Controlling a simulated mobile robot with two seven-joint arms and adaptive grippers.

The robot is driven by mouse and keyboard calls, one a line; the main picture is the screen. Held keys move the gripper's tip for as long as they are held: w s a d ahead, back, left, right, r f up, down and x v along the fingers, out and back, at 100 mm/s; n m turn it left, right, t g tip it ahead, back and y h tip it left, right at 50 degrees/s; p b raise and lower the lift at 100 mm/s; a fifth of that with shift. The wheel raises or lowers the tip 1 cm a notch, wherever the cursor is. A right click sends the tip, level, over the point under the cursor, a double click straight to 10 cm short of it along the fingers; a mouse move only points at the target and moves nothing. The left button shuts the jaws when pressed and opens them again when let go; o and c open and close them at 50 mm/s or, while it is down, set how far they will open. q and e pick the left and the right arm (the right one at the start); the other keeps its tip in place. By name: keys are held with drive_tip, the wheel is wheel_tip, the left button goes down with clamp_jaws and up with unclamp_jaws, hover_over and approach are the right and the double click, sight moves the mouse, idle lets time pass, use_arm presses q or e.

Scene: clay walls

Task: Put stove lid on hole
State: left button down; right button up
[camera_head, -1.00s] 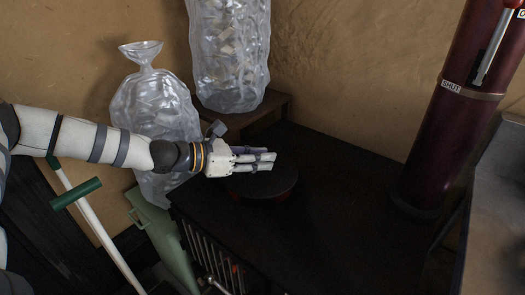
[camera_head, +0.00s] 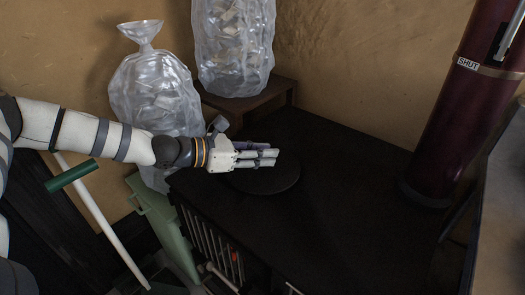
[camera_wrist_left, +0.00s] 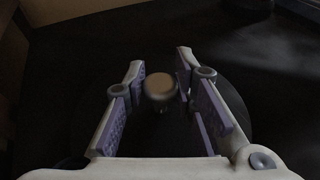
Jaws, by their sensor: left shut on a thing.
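The stove lid (camera_head: 268,184) is a dark round disc lying on the black stove top (camera_head: 345,200). It looks flat, with no red glow at its rim. My left gripper (camera_head: 276,158) is directly above the lid, fingers pointing right, and is shut on the lid's knob. In the left wrist view the round knob (camera_wrist_left: 160,86) shows between the finger pads, and the lid's dark disc spreads beneath them. The hole is hidden under the lid. My right gripper is in neither view.
A dark red stovepipe (camera_head: 445,120) marked SHUT rises at the right. Two clear filled bags (camera_head: 158,95) (camera_head: 233,45) stand behind, one on a brown wooden stand (camera_head: 282,95). A green door-like panel (camera_head: 160,225) is at lower left. The stove top right of the lid is clear.

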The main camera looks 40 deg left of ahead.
sight(245, 170)
use_arm(q)
drive_tip(key=shift+f, duration=0.2)
drive_tip(key=c, duration=1.2)
unclamp_jaws()
drive_tip(key=shift+c, duration=0.2)
drive_tip(key=shift+f, duration=0.1)
drive_tip(key=shift+r+v, duration=0.2)
drive_tip(key=shift+v, duration=2.2)
drive_tip(key=s+a, duration=0.2)
drive_tip(key=s, duration=0.1)
drive_tip(key=s+a, duration=0.2)
drive_tip(key=s, duration=0.2)
drive_tip(key=s+a, duration=0.2)
drive_tip(key=s, duration=0.1)
drive_tip(key=shift+s+a, duration=0.2)
drive_tip(key=shift+f, duration=0.1)
